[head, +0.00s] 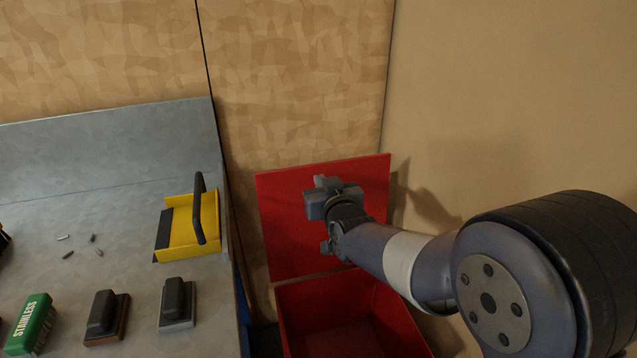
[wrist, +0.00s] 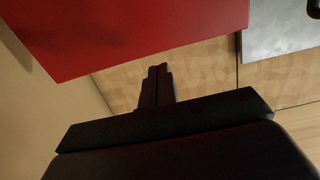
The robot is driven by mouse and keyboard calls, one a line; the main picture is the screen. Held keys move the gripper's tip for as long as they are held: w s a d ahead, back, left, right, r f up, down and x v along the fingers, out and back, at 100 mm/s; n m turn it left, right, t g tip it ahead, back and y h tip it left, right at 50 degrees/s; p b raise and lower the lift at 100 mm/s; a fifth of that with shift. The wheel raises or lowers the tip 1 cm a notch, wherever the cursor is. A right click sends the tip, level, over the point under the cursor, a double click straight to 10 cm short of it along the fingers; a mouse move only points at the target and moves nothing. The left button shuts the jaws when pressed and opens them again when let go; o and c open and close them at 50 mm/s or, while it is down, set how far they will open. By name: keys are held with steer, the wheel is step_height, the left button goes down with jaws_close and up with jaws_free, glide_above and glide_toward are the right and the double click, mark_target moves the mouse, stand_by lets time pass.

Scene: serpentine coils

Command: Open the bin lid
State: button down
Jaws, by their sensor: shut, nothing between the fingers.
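The red bin (head: 288,318) stands on the floor at the lower middle of the head view. Its red lid (head: 285,225) is raised, leaning back near upright, and the bin's inside shows. The lid also fills the top of the wrist view (wrist: 130,35). My gripper (wrist: 157,75) is shut and empty, its two fingers together in the wrist view. In the head view my gripper is in front of the lid's upper half and hides part of it. I cannot tell whether it touches the lid.
A grey workbench (head: 110,225) stands left of the bin. On it are a yellow tool with a black handle (head: 190,228), a green brush (head: 33,325), two dark-handled blocks and small metal bits. Walls close in behind and to the right.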

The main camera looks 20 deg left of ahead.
steer(key=v, duration=0.8)
steer(key=shift+b, duration=0.4)
steer(key=shift+w+a, duration=0.1)
steer(key=shift+w, duration=0.05)
